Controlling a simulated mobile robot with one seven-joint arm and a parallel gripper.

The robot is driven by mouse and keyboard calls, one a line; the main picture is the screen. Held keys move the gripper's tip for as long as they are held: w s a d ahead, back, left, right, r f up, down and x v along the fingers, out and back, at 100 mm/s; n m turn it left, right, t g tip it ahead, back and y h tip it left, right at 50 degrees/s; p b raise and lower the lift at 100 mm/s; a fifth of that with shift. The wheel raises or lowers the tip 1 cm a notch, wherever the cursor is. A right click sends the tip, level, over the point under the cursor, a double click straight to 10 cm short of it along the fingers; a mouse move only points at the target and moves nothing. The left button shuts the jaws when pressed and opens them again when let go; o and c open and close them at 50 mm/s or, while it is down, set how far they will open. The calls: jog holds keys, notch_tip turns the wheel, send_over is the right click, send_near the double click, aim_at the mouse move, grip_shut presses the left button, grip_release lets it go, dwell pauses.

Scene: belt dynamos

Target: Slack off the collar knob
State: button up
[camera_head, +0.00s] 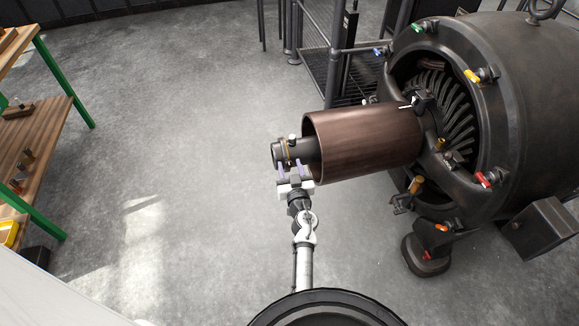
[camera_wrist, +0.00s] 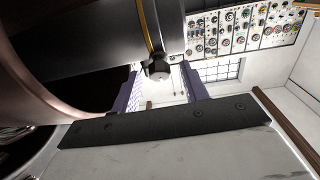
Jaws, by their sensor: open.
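The dark shaft end (camera_head: 308,150) sticks out of the brown cylinder of a large dynamo. It carries a collar with a thin yellow band (camera_wrist: 150,24). My gripper (camera_head: 289,166) is just below the shaft end in the head view. In the wrist view my gripper's purple fingers (camera_wrist: 161,76) are spread, one on each side of the knob. The fingers look open and apart from the knob. Another pale knob (camera_head: 292,140) shows on top of the collar in the head view.
The brown cylinder (camera_head: 365,143) and dynamo housing (camera_head: 500,100) fill the right, with coloured handles around the rim. A wooden shelf with green legs (camera_head: 62,82) stands at the left. A metal railing (camera_head: 330,40) is behind. The grey floor (camera_head: 170,150) between is clear.

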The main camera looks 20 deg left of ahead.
grip_shut()
